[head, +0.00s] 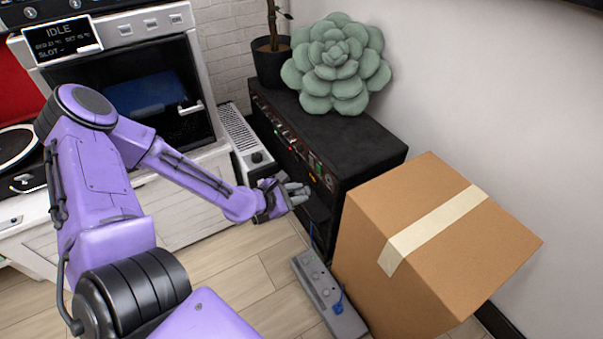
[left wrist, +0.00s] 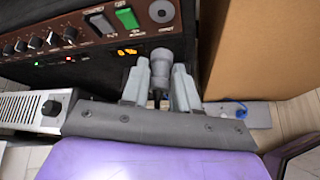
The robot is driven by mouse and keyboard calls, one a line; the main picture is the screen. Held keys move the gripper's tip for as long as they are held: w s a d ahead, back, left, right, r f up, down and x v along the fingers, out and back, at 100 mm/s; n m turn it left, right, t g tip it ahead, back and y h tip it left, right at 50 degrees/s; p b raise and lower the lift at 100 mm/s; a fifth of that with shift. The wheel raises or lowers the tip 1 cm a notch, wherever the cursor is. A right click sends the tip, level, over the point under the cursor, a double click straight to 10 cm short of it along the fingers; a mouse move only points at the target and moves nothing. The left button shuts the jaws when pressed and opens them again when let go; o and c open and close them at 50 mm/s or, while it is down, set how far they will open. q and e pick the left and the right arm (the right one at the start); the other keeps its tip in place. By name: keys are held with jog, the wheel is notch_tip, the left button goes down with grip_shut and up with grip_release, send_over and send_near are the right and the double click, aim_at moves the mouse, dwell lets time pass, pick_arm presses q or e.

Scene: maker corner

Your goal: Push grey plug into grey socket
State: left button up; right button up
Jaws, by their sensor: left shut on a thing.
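My left gripper (head: 292,192) is in front of the black amplifier's control panel in the head view. In the left wrist view its two grey fingers are shut on the grey plug (left wrist: 161,64), a round grey body with a dark lead below it. The plug points toward the panel. A round, light-grey ringed fitting (left wrist: 162,11), which looks like the grey socket, sits on the panel beyond the plug, right of a green switch. A gap shows between plug and fitting in that view. In the head view the gripper hides most of the plug. My right gripper is not in view.
The black amplifier (head: 345,145) carries a green succulent (head: 338,62). A cardboard box (head: 375,240) stands close to the right. A grey power strip (head: 318,280) with a blue plug (head: 339,303) lies on the floor. A white heater (head: 240,135) stands to the left.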

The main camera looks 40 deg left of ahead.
pick_arm(q)
jog(key=shift+s+a+f+n+t+y, duration=0.1)
jog(key=shift+f+n+t+y, duration=0.1)
jog(key=shift+n+t+y, duration=0.15)
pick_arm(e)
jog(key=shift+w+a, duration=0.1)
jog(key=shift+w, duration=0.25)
pick_arm(q)
jog(key=shift+w+d+f+b, duration=0.15)
jog(key=shift+w+d+b, duration=0.15)
jog(key=shift+w+b, duration=0.4)
jog(key=shift+w+d+b, duration=0.35)
jog(key=shift+w+b, duration=0.35)
jog(key=shift+b, duration=0.1)
jog(key=w, duration=0.1)
jog(key=w+d+b, duration=0.1)
jog(key=shift+w+r+b, duration=0.2)
jog(key=shift+w+b, duration=0.1)
jog(key=shift+w, duration=0.05)
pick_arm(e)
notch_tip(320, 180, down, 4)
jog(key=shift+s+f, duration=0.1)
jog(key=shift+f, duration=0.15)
pick_arm(q)
jog(key=shift+r+p, duration=0.1)
jog(key=shift+p, duration=0.3)
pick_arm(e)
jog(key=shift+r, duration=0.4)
